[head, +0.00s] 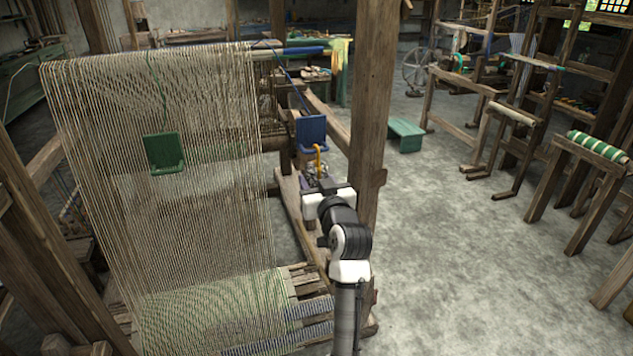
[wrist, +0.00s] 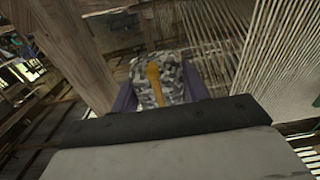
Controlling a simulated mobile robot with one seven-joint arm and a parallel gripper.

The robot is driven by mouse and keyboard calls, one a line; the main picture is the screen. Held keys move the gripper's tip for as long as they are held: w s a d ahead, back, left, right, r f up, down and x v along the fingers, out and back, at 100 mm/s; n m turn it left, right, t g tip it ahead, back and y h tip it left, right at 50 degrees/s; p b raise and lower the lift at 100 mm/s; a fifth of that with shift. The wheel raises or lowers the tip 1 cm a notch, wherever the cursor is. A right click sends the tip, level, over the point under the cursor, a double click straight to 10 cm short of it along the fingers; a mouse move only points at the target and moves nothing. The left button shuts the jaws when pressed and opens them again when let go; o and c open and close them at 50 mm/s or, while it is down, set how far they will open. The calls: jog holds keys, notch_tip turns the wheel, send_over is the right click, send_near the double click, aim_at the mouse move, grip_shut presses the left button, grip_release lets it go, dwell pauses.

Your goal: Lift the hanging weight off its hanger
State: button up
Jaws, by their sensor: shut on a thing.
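The hanging weight (head: 316,169) is a mottled grey block with a yellow-orange loop (head: 318,155) on top. The blue hanger (head: 311,131) hangs on a blue cord just above it, beside the wooden post. The top of the loop overlaps the hanger's lower edge; I cannot tell whether it rests on the hanger. My gripper (head: 318,179) is shut on the weight's body from the near side. In the wrist view the grey weight (wrist: 175,78) sits between the purple fingers of my gripper (wrist: 160,92), with its orange strap facing me. Its underside is hidden.
A thick wooden post (head: 375,110) stands close to the right of the hanger. The loom's warp threads (head: 100,130) spread to the left, with a green hanger (head: 164,152) in front of them. Open floor (head: 470,250) lies to the right.

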jog(key=shift+r+p, duration=0.8)
jog(key=shift+r, duration=0.45)
jog(key=b+v, duration=0.1)
jog(key=v, duration=1.3)
